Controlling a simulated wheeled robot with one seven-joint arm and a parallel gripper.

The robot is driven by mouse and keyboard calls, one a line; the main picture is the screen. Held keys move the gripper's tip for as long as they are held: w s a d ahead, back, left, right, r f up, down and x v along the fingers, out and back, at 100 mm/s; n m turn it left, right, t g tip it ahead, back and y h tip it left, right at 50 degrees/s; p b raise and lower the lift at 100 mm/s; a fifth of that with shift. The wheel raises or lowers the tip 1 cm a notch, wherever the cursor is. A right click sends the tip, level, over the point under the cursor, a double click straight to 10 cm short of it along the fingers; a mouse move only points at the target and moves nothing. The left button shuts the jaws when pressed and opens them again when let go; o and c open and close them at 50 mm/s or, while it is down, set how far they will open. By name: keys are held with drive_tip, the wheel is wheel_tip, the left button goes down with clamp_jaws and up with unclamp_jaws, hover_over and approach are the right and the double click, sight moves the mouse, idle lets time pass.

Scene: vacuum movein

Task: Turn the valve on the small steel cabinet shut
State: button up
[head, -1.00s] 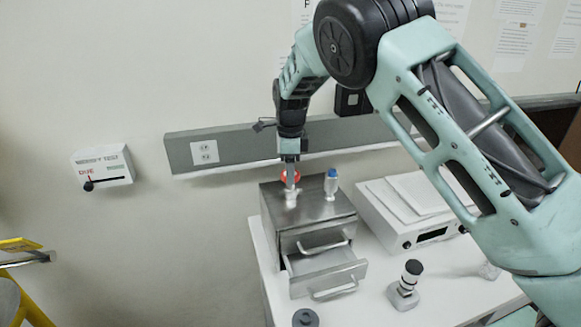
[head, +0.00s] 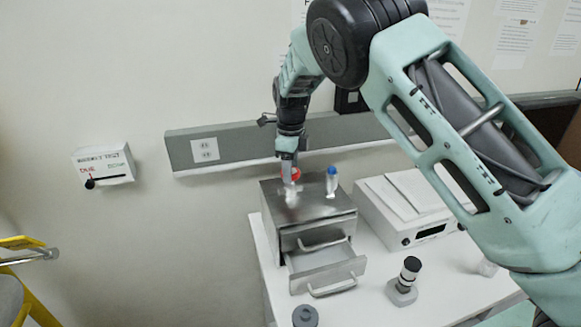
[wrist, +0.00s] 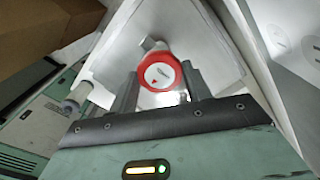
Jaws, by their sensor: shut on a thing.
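The small steel cabinet (head: 308,207) stands on the white table, with one drawer (head: 325,268) pulled partly out. On its top is a valve with a round red knob (wrist: 159,73), which also shows in the head view (head: 291,174). My gripper (head: 288,178) reaches down to the knob from above. In the wrist view its two dark fingers (wrist: 157,90) lie on either side of the red knob, shut on it. The arm hides part of the knob in the head view.
A white device (head: 408,212) sits to the right. A small black-topped instrument (head: 405,282) and a dark round piece (head: 305,316) are near the front.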

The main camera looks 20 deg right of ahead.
drive_tip(key=o, duration=1)
drive_tip(key=shift+c, duration=0.2)
drive_tip(key=shift+r, duration=0.1)
wheel_tip(320, 180, up, 17)
drive_tip(key=b, duration=0.4)
drive_tip(key=shift+r+b, duration=0.15)
drive_tip(key=shift+b, duration=0.2)
